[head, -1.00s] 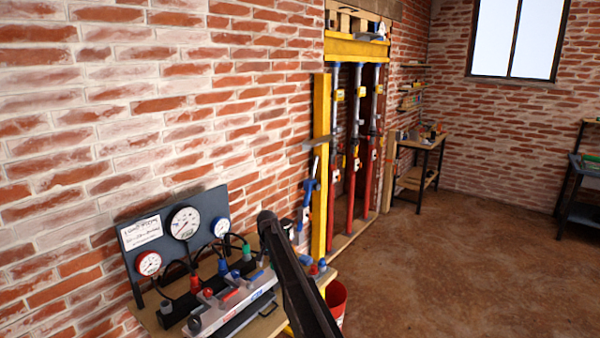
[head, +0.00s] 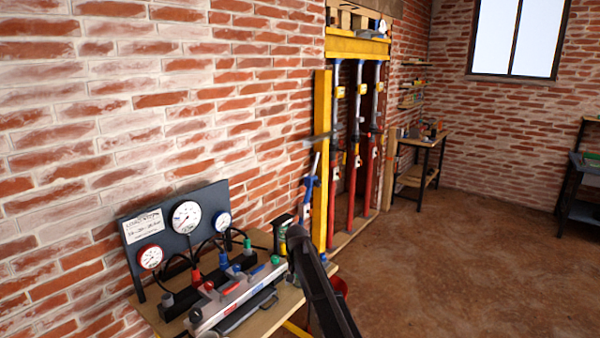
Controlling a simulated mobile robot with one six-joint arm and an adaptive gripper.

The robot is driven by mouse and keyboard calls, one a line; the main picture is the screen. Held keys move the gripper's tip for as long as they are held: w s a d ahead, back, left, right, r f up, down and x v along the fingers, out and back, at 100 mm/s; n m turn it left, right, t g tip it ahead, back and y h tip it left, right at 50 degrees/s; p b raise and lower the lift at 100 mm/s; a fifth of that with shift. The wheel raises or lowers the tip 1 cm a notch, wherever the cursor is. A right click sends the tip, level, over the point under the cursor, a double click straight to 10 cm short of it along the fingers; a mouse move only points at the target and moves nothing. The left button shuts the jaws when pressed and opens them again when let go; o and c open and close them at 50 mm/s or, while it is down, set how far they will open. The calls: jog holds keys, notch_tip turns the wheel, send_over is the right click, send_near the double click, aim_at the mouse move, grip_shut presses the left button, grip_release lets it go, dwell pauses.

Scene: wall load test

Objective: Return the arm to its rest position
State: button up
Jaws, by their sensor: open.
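A dark link of my arm (head: 322,285) rises from the bottom edge in the head view. Its rounded upper end stands in front of the right side of a wooden bench (head: 262,312). My gripper cannot be made out in this view, so its place and fingers are not shown. The link hides part of a red bucket (head: 341,286) on the floor behind it.
A gauge board (head: 150,238) and a valve manifold (head: 235,300) stand on the bench by the brick wall. A yellow frame (head: 322,160) with red props (head: 331,205) stands beyond. A side table (head: 420,145) is farther back. The brown floor (head: 470,270) at right is open.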

jog(key=s+d+f+b, duration=0.1)
jog(key=s+d, duration=0.5)
jog(key=s, duration=0.4)
jog(key=s+d+f+n+b, duration=0.1)
jog(key=s+d+f+b, duration=0.1)
jog(key=s+d, duration=0.4)
jog(key=s+d+f+b, duration=0.1)
jog(key=s+d, duration=0.4)
jog(key=s, duration=1)
jog(key=shift+s+d+f+n, duration=0.25)
jog(key=shift+d+f+n, duration=0.1)
jog(key=shift+d+n, duration=0.05)
